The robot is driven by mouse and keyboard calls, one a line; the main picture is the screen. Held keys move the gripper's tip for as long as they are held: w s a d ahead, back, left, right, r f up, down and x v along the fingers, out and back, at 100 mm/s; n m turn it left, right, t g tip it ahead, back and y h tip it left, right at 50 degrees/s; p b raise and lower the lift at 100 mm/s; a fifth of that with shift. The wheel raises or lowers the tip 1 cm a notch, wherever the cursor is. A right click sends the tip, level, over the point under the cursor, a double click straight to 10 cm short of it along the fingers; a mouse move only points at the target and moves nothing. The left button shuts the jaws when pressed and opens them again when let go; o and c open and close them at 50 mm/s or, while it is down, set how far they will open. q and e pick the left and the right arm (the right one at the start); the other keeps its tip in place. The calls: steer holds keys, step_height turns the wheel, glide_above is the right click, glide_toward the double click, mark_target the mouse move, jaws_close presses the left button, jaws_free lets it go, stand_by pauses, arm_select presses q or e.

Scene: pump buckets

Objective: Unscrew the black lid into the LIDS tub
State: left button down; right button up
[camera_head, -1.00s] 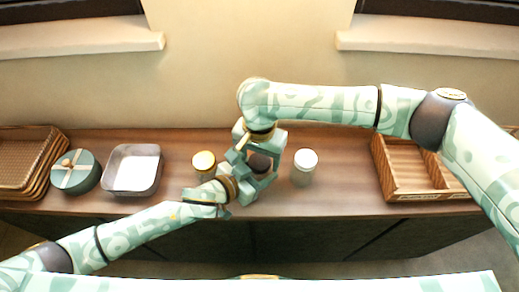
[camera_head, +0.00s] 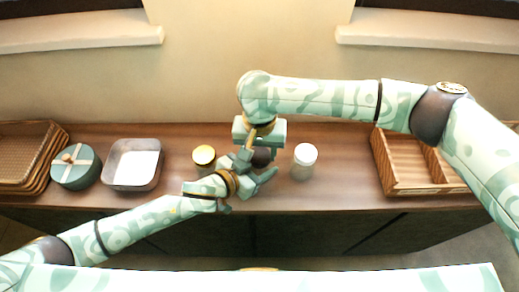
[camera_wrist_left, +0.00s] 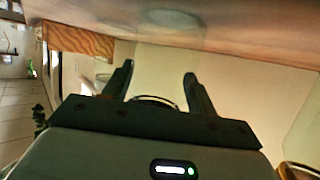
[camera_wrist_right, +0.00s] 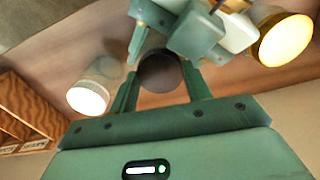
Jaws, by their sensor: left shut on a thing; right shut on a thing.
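The dark, round black lid (camera_head: 262,157) shows between the two grippers in the middle of the counter. It also shows in the right wrist view (camera_wrist_right: 160,72), between the fingers of my right gripper (camera_wrist_right: 158,88), which is shut on it from above. My left gripper (camera_head: 258,170) is shut around the jar under the lid, from the front left. That jar's body is mostly hidden by the fingers. In the left wrist view, a curved rim (camera_wrist_left: 155,98) shows between the left fingers (camera_wrist_left: 158,80). I cannot read which container is the LIDS tub.
A yellow-lidded jar (camera_head: 204,155) stands close left of the grippers, a white-lidded jar (camera_head: 305,156) close right. A metal tub (camera_head: 120,182), a round green box (camera_head: 73,178) and wicker trays (camera_head: 40,150) are at left. A divided wooden crate (camera_head: 390,175) with front labels is at right.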

steer(key=o, duration=1.1)
steer(key=shift+r, duration=0.1)
step_height(320, 180, up, 4)
steer(key=shift+r, duration=0.25)
steer(key=shift+c, duration=0.4)
step_height(320, 180, up, 2)
steer(key=shift+r+m, duration=0.15)
steer(key=shift+m, duration=1.05)
steer(key=shift+r+m, duration=0.35)
steer(key=shift+m, duration=0.05)
steer(key=shift+f, duration=0.15)
step_height(320, 180, down, 8)
steer(key=shift+r, duration=0.25)
steer(key=shift+c, duration=0.2)
